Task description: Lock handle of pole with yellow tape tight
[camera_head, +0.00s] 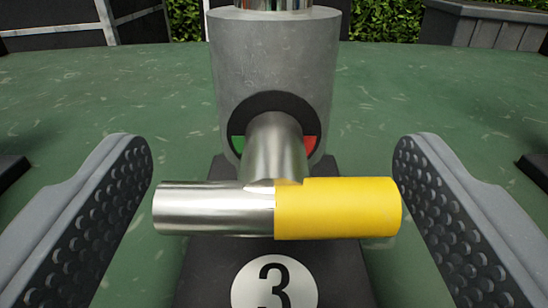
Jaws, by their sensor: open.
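A T-shaped metal handle (214,208) sticks out toward me from a grey pole (272,60). The crossbar lies level, with bare shiny metal on its left half and yellow tape (338,208) on its right half. Behind the handle's stem is a dark round recess, with a green patch (238,144) on the left and a red patch (310,146) on the right. My gripper (272,190) is open, with one padded finger on each side of the crossbar. I see a gap between each finger and the bar ends, and nothing is held.
The pole stands on a dark base with a white disc marked 3 (274,284) below the handle. The green floor (110,90) around it is mostly clear. Dark objects show at both side edges, and dark panels, a hedge (385,22) and a planter (480,28) stand behind.

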